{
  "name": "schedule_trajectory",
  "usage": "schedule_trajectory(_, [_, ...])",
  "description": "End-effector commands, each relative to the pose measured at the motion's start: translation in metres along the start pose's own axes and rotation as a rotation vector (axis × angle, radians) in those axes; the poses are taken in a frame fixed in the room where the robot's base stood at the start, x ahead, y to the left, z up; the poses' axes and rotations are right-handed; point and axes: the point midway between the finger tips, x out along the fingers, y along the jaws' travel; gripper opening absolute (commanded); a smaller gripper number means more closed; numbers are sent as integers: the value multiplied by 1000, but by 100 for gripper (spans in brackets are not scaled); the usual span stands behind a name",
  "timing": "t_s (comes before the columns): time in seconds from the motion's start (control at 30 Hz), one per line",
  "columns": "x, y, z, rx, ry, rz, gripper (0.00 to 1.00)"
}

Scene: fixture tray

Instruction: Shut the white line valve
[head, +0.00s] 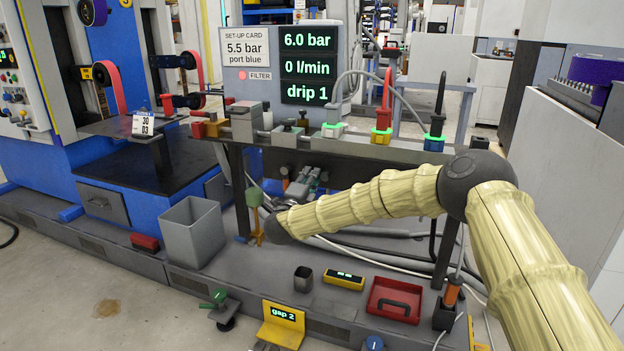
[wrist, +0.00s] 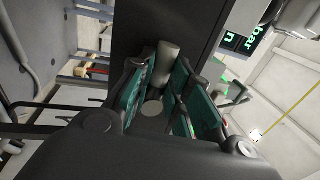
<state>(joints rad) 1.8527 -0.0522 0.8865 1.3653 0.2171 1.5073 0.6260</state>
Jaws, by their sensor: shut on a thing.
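My gripper (head: 306,184) is low under the front rail in the head view, partly hidden by my own arm. In the wrist view its green-padded fingers (wrist: 158,92) are shut on a pale grey knob (wrist: 167,62) that stands against a dark beam. I cannot tell its turn angle, and its label does not show. The head view does not show clearly whether this knob is the white line valve. A white coupling (head: 333,130) with a green-lit ring sits on the rail, with a grey hose rising from it.
A display (head: 308,68) reads 6.0 bar, 0 l/min, drip 1. A card (head: 246,47) reads 5.5 bar, port blue. Red-yellow (head: 382,134) and blue (head: 434,141) couplings stand on the rail (head: 360,148). A grey bin (head: 192,232) and red tray (head: 395,300) stand below.

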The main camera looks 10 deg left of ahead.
Motion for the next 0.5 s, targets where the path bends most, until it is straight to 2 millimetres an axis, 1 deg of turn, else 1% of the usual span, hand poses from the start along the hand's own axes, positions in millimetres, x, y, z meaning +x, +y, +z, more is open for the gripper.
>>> schedule_trajectory(0.03, [1,-1,-1,2,2,-2,21])
schedule_trajectory(0.13, [1,-1,-1,1,2,-2,39])
schedule_trajectory(0.17, [1,-1,-1,1,2,-2,41])
schedule_trajectory(0.5, [-2,0,-1,0,1,0,41])
